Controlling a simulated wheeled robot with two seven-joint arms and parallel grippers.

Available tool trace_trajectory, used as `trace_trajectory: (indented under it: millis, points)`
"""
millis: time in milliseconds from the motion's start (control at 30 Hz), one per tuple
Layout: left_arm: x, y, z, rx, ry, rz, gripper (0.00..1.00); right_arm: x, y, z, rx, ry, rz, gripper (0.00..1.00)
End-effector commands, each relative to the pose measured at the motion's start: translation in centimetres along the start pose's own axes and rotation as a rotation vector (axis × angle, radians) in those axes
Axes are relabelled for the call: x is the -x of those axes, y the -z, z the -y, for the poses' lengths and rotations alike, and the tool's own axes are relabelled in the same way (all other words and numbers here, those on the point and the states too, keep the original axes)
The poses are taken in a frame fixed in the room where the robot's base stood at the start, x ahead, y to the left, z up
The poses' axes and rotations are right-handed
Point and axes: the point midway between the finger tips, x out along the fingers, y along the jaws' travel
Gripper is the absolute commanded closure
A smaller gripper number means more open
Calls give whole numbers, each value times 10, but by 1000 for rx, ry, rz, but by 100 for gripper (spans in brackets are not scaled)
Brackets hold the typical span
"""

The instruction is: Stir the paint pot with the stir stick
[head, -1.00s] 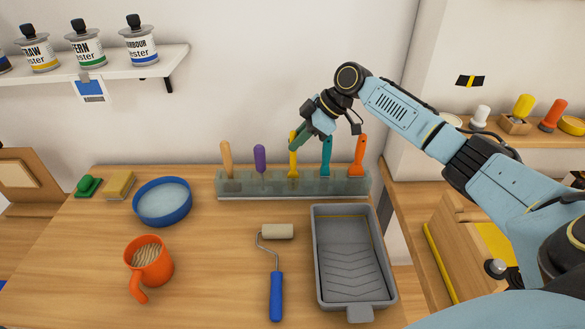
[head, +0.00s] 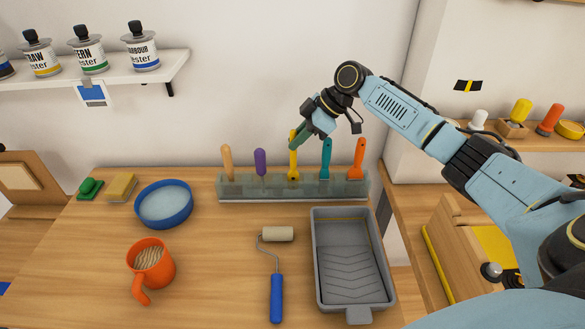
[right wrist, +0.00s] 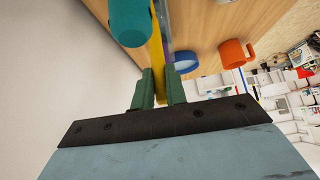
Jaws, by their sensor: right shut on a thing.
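A clear rack (head: 240,187) at the back of the table holds several upright tools with tan, purple, yellow, teal and orange handles. My right gripper (head: 295,146) is shut on the upper part of the yellow-handled tool (head: 293,168), which still stands in the rack. In the right wrist view the green fingers (right wrist: 160,88) lie on both sides of the yellow handle (right wrist: 157,48). Which tool is the stir stick I cannot tell for sure. An orange pot (head: 160,271) with a side handle and rippled beige contents stands at front left. My left gripper is not in view.
A blue round dish (head: 164,219) with pale contents is left of the rack, by a sponge (head: 122,187) and a green brush (head: 90,188). A roller (head: 276,290) and a grey tray (head: 350,300) lie in front of the rack. The teal handle (head: 325,158) is close beside my gripper.

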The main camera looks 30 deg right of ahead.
Motion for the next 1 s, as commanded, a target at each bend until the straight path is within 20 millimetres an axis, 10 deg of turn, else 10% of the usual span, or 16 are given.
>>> trace_trajectory:
  millis: [1000]
  points:
    - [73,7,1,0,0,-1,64,60,48,0,0,1,0,100]
